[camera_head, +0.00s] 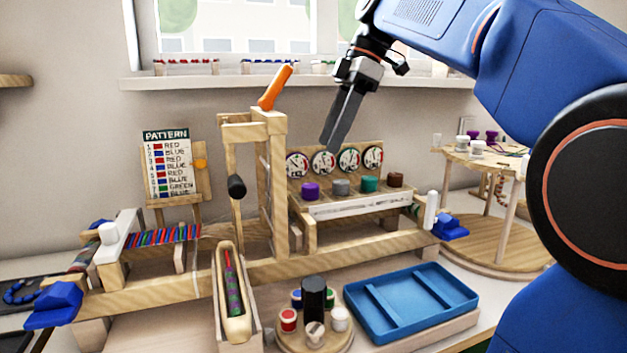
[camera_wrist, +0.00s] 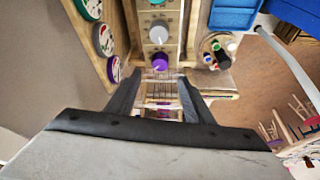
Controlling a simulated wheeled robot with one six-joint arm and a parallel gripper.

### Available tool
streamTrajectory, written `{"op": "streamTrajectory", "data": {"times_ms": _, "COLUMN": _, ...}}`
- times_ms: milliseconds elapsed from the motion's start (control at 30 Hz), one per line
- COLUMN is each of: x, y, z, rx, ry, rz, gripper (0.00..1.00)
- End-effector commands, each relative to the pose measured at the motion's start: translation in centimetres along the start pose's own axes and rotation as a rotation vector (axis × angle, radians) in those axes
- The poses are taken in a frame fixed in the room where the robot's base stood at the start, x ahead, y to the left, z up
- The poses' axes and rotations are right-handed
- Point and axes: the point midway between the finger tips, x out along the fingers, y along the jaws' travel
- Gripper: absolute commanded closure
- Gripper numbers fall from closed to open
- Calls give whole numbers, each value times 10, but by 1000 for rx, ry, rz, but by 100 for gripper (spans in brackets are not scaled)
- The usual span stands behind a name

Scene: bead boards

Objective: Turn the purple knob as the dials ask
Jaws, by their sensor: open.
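The purple knob (camera_head: 310,190) stands on a wooden panel at the left end of a row with a grey knob (camera_head: 341,187), a teal knob (camera_head: 369,183) and a brown knob (camera_head: 395,179). A row of round dials (camera_head: 297,165) is on the board behind; their readings are too small to tell. My gripper (camera_head: 333,140) is above the panel, in front of the dial board, apart from the knobs. In the wrist view the gripper (camera_wrist: 157,88) is open and empty, and the purple knob (camera_wrist: 160,61) lies just beyond the fingertips.
A wooden frame with an orange handle (camera_head: 275,88) rises just left of the panel. A blue tray (camera_head: 410,302) and a round stand with small pots (camera_head: 315,335) are in front. A pattern board (camera_head: 167,168) stands at left, a round tiered table (camera_head: 490,155) at right.

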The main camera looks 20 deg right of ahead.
Motion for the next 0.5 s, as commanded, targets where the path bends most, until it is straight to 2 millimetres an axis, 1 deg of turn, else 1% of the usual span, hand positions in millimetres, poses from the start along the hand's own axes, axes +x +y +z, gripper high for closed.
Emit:
{"op": "streamTrajectory", "data": {"times_ms": 33, "x": 9, "y": -1, "z": 0, "rx": -1, "ry": 0, "rz": -3, "gripper": 53}}
{"op": "streamTrajectory", "data": {"times_ms": 300, "x": 57, "y": -1, "z": 0, "rx": 0, "ry": 0, "rz": -3, "gripper": 53}}
{"op": "streamTrajectory", "data": {"times_ms": 500, "x": 85, "y": -1, "z": 0, "rx": 0, "ry": 1, "rz": -2, "gripper": 53}}
